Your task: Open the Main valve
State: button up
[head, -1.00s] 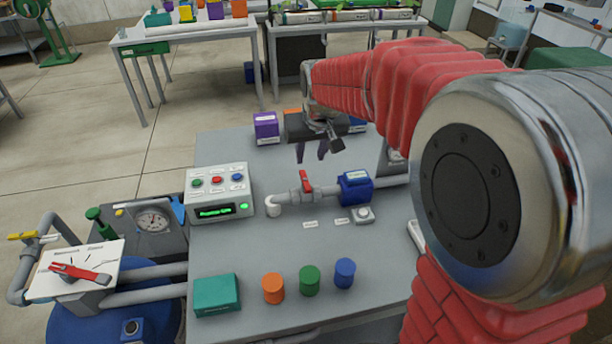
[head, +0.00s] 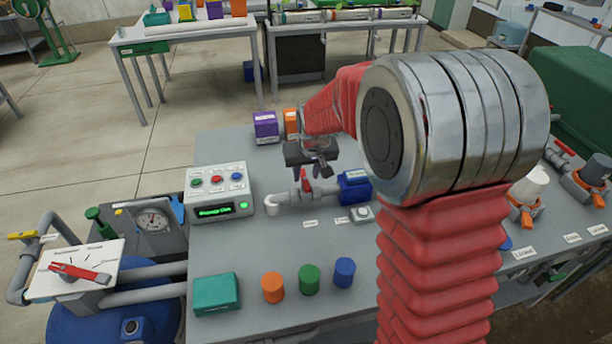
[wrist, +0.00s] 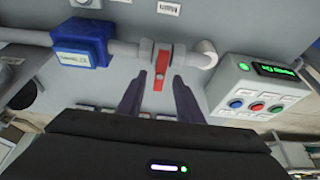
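A valve with a red handle (head: 306,183) sits on the grey pipe (head: 285,197) in the middle of the bench; the handle lies crosswise to the pipe. I cannot read a label that names it Main. In the wrist view the same red handle (wrist: 162,66) points towards my gripper. My gripper (wrist: 158,83) is open and empty, its two dark fingers apart. The handle's near end appears between the fingertips in that view, with no clear contact. In the head view my gripper (head: 310,175) is just behind the handle, partly hiding it.
A blue meter (head: 354,187) sits on the pipe right of the valve. A button box (head: 218,190) stands left. A teal box (head: 216,294) and coloured cylinders (head: 309,280) stand in front. Another red lever (head: 80,273) is on a white plate at left. Orange valves (head: 590,182) are at right.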

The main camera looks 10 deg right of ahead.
jog(key=shift+x, duration=1.15)
jog(key=shift+c, duration=0.2)
grip_shut()
